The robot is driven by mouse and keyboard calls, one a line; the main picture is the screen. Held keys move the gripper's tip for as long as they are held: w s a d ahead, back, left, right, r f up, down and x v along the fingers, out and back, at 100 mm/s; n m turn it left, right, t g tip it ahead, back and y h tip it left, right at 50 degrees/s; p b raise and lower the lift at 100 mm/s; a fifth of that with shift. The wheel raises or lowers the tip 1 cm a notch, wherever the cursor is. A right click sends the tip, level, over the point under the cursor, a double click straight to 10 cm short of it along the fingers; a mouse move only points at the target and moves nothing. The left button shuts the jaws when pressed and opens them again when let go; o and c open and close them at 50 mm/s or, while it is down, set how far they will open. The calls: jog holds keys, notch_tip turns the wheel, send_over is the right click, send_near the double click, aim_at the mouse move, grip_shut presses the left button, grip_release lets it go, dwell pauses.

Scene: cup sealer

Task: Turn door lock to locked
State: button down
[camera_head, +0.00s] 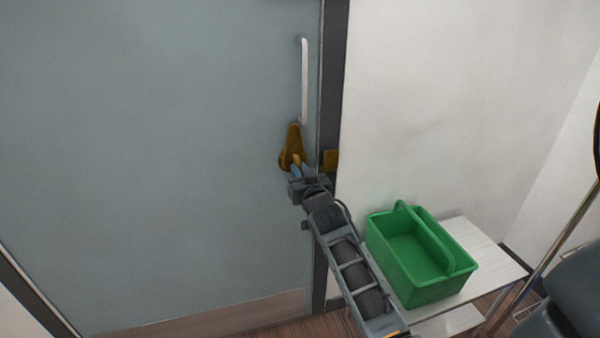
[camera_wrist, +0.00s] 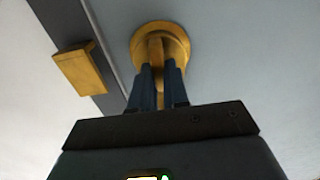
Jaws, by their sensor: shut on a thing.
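The grey door (camera_head: 150,150) fills the left of the head view, with a brass lock plate (camera_head: 291,146) below its handle. In the wrist view the lock's round brass base (camera_wrist: 176,38) shows with a thumb-turn knob (camera_wrist: 156,50) standing out from it. My gripper (camera_wrist: 159,80) is shut on the knob, its two blue fingers on either side of it. In the head view my gripper (camera_head: 298,171) is at the lower end of the lock plate. The fingers hide part of the knob.
A brass strike piece (camera_head: 330,160) sits on the dark door frame (camera_head: 331,60), right of the lock. A white vertical handle (camera_head: 304,80) is above the lock. A green caddy (camera_head: 400,262) stands on a light side table (camera_head: 480,250) at the right, close to my arm.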

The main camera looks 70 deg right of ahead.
jog(key=shift+f+b, duration=0.1)
jog(key=shift+b, duration=0.3)
jog(key=shift+m+b, duration=5.3)
jog(key=shift+m, duration=3.6)
jog(key=c, duration=1.1)
grip_release()
jog(key=shift+v, duration=3.95)
